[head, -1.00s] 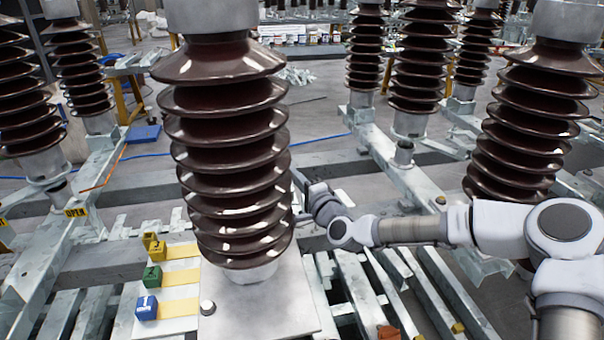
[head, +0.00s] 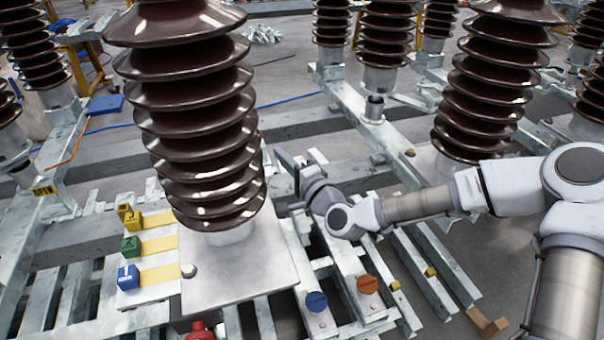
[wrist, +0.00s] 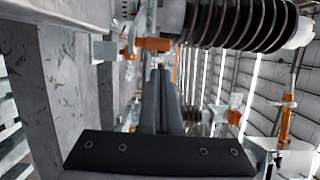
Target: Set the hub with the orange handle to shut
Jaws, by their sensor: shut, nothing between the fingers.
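An orange round knob (head: 367,285) with a dark slot line sits on a pale metal bar at the front right of the frame. It may be the orange-handled hub; its setting cannot be read. My gripper (head: 283,160) is beyond and left of this knob, just right of the big brown insulator, apart from the knob. In the wrist view my gripper (wrist: 160,75) has its fingers together and empty. An orange part (wrist: 153,44) shows there near the fingertips, below a ribbed insulator; whether it is a handle cannot be told.
A blue knob (head: 316,301) is left of the orange one. A red part (head: 200,330) shows at the bottom edge. Yellow, green and blue blocks (head: 129,277) stand left of the large insulator (head: 200,120). A yellow OPEN sign (head: 43,190) is at far left. Rails and insulators crowd the area.

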